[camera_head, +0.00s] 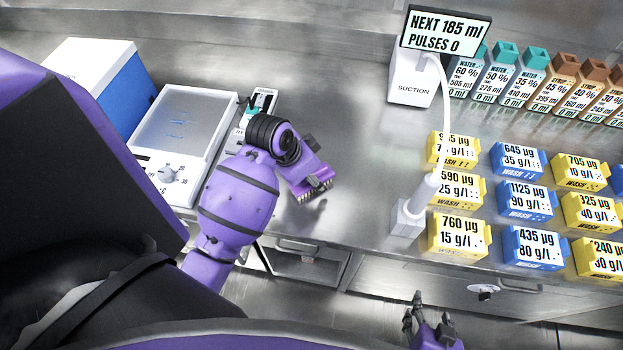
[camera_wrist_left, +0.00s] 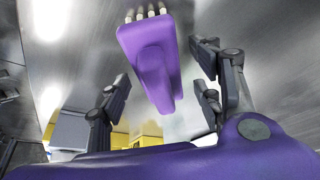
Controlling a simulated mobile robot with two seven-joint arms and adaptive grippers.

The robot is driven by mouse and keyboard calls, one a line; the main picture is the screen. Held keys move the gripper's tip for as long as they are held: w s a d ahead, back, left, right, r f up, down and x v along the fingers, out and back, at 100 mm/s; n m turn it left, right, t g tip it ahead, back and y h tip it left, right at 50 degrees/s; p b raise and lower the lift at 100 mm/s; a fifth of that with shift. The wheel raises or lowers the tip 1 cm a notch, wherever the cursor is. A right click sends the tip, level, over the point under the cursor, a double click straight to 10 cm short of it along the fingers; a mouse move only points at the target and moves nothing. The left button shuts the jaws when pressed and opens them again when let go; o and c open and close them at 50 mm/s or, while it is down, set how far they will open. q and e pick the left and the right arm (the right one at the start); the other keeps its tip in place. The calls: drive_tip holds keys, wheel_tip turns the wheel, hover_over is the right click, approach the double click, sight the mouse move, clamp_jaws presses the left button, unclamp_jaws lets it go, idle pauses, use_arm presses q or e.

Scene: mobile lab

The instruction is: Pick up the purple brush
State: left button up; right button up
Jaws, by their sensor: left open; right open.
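The purple brush (camera_wrist_left: 152,65) shows in the left wrist view, with pale bristle tufts at its far end and its handle towards my left gripper (camera_wrist_left: 160,75). The handle lies between the two spread dark fingers, with gaps on both sides. In the head view, the brush (camera_head: 316,187) shows its bristle end near the bench's front edge, at the end of my left arm. My left gripper (camera_head: 314,164) is over it there, and the wrist hides much of the handle. My right gripper (camera_head: 428,318) is open and empty at the bottom, in front of the bench.
A hotplate-like device (camera_head: 178,130) and a blue-and-white box (camera_head: 95,75) stand left. A suction unit (camera_head: 412,88) with hose and a white holder (camera_head: 407,220) stand right of the brush. Several yellow and blue labelled boxes and bottles fill the right side.

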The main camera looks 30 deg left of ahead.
use_arm(q)
drive_tip(key=c, duration=1.4)
drive_tip(key=shift+o, duration=0.2)
